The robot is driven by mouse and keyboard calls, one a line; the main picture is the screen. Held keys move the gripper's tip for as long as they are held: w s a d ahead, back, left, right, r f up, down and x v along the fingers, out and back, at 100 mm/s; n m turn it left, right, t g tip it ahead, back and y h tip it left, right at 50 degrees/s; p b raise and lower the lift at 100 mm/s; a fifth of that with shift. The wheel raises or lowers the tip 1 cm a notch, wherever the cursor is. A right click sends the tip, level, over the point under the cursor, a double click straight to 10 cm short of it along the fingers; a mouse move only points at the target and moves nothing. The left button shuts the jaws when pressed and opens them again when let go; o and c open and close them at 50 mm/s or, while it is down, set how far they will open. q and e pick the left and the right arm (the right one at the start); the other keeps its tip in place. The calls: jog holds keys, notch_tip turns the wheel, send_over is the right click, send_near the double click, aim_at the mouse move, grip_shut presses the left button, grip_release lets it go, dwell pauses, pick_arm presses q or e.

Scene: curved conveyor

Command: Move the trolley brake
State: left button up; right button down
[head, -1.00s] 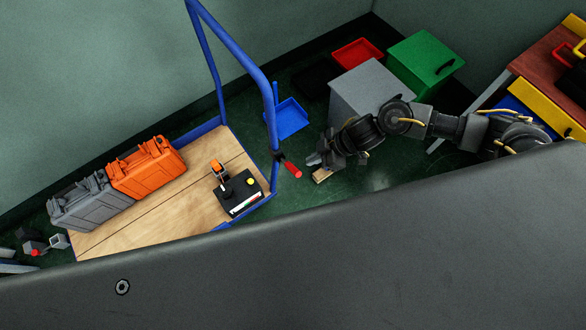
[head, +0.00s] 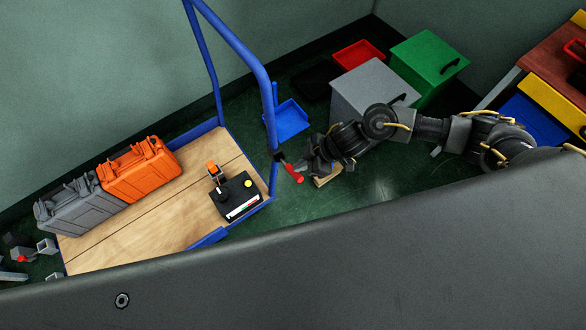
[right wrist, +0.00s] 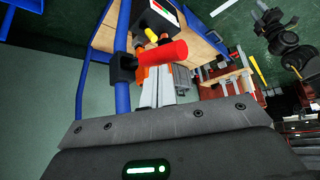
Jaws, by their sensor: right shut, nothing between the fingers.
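The trolley (head: 145,200) has a wooden deck and a blue tube frame and stands on the left of the head view. Its brake is a short lever with a red handle (head: 293,174) on a black clamp at the near upright. The red handle also shows in the right wrist view (right wrist: 162,53), tilted and overlapping the ends of my fingers. My right gripper (head: 303,166) is just right of the handle, its fingers shut and empty. They show close together in the right wrist view (right wrist: 157,88). I cannot tell whether they touch the handle. My left gripper is out of view.
On the deck lie an orange case (head: 140,172), a grey case (head: 78,208) and a black control box (head: 234,198). Behind my right arm stand a grey box (head: 368,92) and a green box (head: 425,65). A blue bin (head: 288,122) lies beyond the upright.

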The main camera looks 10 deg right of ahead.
notch_tip(320, 180, down, 4)
jog(key=shift+f+b, duration=0.25)
jog(key=shift+b, duration=0.95)
jog(key=shift+d+r, duration=0.1)
jog(key=d, duration=0.1)
jog(key=d+p, duration=0.1)
jog(key=p, duration=0.1)
jog(key=shift+s+d+r, duration=0.4)
